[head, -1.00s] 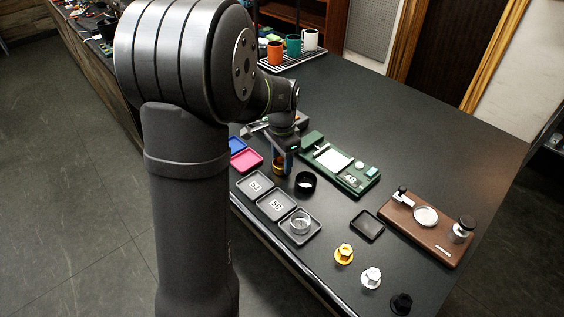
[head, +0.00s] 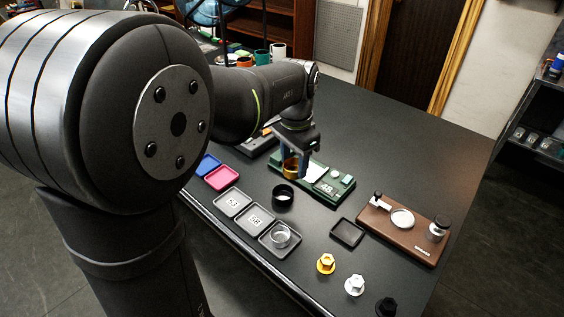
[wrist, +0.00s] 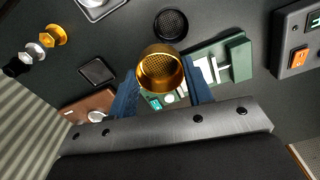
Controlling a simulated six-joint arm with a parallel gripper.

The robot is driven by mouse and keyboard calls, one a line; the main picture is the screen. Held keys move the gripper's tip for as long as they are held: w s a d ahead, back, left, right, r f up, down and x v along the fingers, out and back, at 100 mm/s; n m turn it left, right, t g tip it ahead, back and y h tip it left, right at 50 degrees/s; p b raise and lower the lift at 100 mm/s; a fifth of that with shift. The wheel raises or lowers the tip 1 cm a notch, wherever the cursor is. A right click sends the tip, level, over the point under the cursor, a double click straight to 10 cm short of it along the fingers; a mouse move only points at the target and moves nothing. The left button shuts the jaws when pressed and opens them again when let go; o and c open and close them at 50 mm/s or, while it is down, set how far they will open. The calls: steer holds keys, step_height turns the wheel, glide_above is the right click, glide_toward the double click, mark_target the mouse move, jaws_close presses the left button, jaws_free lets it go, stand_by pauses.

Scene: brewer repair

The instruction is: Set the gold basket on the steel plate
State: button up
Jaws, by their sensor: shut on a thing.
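My gripper (head: 292,157) is shut on the gold basket (head: 290,168). In the wrist view the gold basket (wrist: 160,70) is a round cup with a perforated mesh bottom, held between two blue fingers (wrist: 161,92). It appears raised above the counter, near the left part of the green scale (head: 336,190). The wrist view shows part of the pale plate (wrist: 207,72) beside the basket, which hides some of the scale.
A black basket (head: 283,196) stands in front of the scale. A brown stand (head: 418,243) and a small black tray (head: 347,232) are to the right.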

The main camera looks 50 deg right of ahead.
steer(key=w+d+f, duration=0.1)
steer(key=d, duration=0.2)
steer(key=w+d+f, duration=0.1)
steer(key=d, duration=0.3)
steer(key=w+d+f, duration=0.1)
steer(key=d+f, duration=0.1)
steer(key=d, duration=0.2)
steer(key=shift+f, duration=2.1)
steer(key=shift+f, duration=0.55)
stand_by(0.6)
steer(key=o, duration=1)
steer(key=shift+c, duration=1)
steer(key=shift+o, duration=1.2)
steer(key=shift+r, duration=3.5)
